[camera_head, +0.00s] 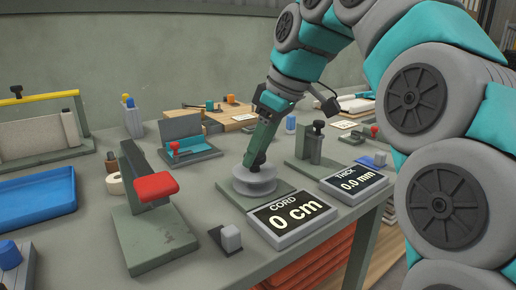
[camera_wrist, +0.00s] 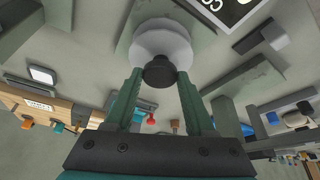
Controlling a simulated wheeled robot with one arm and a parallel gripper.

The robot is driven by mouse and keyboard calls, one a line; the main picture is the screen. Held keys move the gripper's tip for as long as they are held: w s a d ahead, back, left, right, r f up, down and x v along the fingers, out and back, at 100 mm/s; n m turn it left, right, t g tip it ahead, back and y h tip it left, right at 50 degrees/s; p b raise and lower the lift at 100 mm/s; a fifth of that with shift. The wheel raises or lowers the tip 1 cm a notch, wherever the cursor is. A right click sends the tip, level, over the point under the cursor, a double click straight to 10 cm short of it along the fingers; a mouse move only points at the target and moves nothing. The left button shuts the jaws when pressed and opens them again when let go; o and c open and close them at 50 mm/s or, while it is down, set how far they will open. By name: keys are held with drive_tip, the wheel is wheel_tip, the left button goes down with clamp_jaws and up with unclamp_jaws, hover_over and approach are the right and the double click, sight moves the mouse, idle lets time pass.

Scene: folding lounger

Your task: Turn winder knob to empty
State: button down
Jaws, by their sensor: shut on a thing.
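The winder is a pale grey spool (camera_head: 255,182) on a green base plate, with a dark knob on top. In the wrist view the dark winder knob (camera_wrist: 159,72) stands in front of the spool. My gripper (camera_head: 257,158) comes down from above and is shut on the knob, with one green finger on each side in the wrist view (camera_wrist: 160,78). The fingers partly hide the knob in the head view. No cord is visible on the spool.
A green stand with a red handle (camera_head: 156,186) is left of the winder. A small grey switch block (camera_head: 230,238) sits in front. A thickness display (camera_head: 354,184) reading 0.0 mm and a green post device (camera_head: 316,148) stand to the right. A blue tray (camera_head: 38,198) lies far left.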

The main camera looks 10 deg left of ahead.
drive_tip(key=shift+n, duration=0.4)
drive_tip(key=shift+c, duration=1.4)
unclamp_jaws()
drive_tip(key=shift+r, duration=0.1)
